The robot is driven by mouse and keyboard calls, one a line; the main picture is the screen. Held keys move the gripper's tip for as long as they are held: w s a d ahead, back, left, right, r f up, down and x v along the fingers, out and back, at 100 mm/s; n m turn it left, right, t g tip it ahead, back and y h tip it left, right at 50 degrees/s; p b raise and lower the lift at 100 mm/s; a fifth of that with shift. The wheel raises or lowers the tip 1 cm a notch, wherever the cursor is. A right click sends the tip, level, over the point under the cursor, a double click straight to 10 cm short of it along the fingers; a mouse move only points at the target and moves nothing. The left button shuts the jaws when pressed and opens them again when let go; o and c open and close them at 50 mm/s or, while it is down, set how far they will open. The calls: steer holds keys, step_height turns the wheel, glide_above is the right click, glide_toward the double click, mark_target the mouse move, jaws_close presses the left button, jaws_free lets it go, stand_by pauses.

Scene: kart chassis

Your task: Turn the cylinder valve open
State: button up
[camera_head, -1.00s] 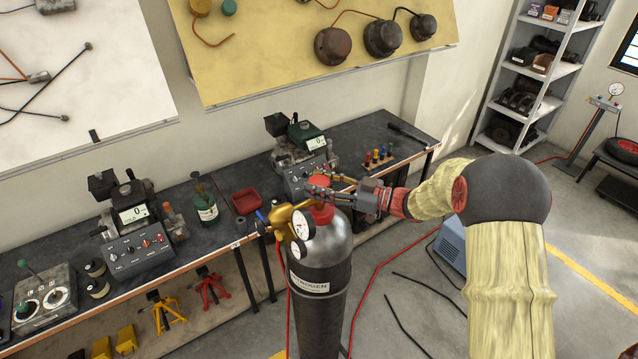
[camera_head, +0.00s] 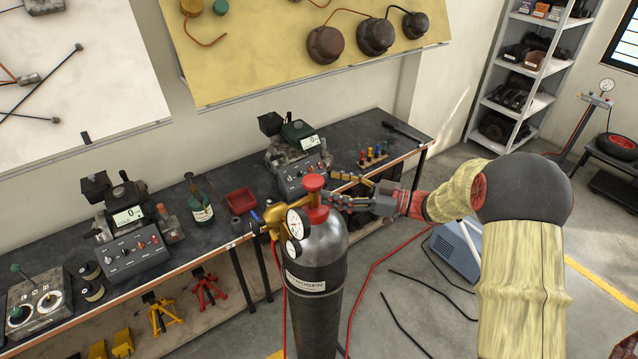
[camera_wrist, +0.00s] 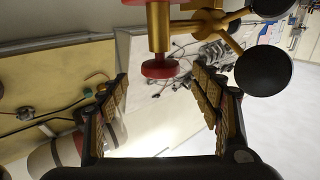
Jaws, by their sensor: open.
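The gas cylinder (camera_head: 318,262) stands upright, dark with a grey upper part and a nitrogen label. Its red valve knob (camera_head: 314,182) sits on top, above a red collar. A brass regulator (camera_head: 272,218) with round gauges is on its left side. My gripper (camera_head: 333,188) is open, just right of the knob, with its fingers pointing left toward it. In the wrist view the red knob (camera_wrist: 160,69) shows ahead of and between the spread fingertips (camera_wrist: 162,82), on a brass stem. No contact with the knob shows.
A dark workbench (camera_head: 222,183) with testers, a green bottle (camera_head: 200,205) and a red tray (camera_head: 240,200) runs behind the cylinder. A blue-grey box (camera_head: 458,250) and hoses lie on the floor to the right. Shelves (camera_head: 530,80) stand at the back right.

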steer(key=v, duration=0.5)
steer(key=shift+s+d, duration=0.1)
steer(key=shift+d, duration=0.2)
